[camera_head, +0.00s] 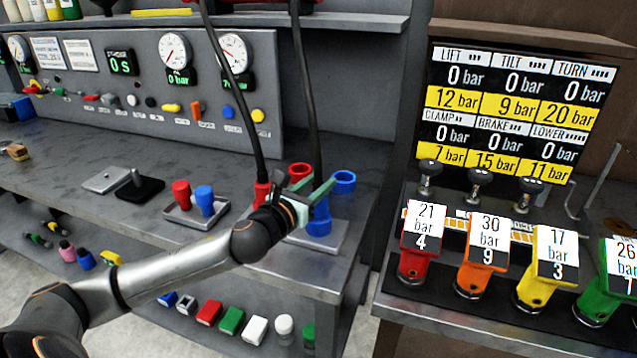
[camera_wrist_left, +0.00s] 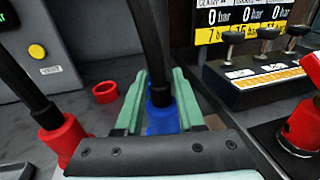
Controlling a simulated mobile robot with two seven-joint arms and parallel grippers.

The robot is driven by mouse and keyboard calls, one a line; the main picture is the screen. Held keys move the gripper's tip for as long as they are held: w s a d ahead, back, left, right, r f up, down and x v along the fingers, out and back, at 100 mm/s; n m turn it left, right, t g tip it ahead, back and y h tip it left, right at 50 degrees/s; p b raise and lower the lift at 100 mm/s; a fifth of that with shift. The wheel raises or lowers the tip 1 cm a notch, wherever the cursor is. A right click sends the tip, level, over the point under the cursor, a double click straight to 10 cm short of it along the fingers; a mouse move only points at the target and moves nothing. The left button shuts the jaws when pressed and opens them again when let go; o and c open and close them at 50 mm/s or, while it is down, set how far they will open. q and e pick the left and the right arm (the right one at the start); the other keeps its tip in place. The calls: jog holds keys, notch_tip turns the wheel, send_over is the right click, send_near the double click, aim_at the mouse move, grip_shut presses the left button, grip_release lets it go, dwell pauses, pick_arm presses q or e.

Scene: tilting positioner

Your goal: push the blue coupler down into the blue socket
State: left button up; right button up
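The blue coupler (camera_head: 321,208), with a black hose rising from its top, is between the green fingers of my left gripper (camera_head: 303,200). Another open blue ring (camera_head: 343,181) stands just behind. My right gripper is not in view.
A red coupler (camera_head: 262,194) with its hose stands to the left, near an open red ring (camera_head: 300,171). A tray (camera_head: 183,215) with red and blue plugs is further left. The valve bench (camera_head: 400,300) with coloured tagged levers is close on the right.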

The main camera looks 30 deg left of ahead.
pick_arm(q)
jog(key=o, duration=0.4)
jog(key=shift+c, duration=0.2)
jog(key=shift+f, duration=0.1)
jog(key=shift+s, duration=0.35)
jog(key=s, duration=0.4)
jog(key=shift+s+d+b, duration=0.15)
jog(key=shift+s+b, duration=0.2)
jog(key=shift+b, duration=0.05)
jog(key=s, duration=0.7)
jog(key=shift+r+p, duration=0.4)
jog(key=shift+p, duration=0.05)
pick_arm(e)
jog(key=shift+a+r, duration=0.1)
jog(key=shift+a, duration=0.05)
pick_arm(q)
jog(key=shift+d, duration=0.1)
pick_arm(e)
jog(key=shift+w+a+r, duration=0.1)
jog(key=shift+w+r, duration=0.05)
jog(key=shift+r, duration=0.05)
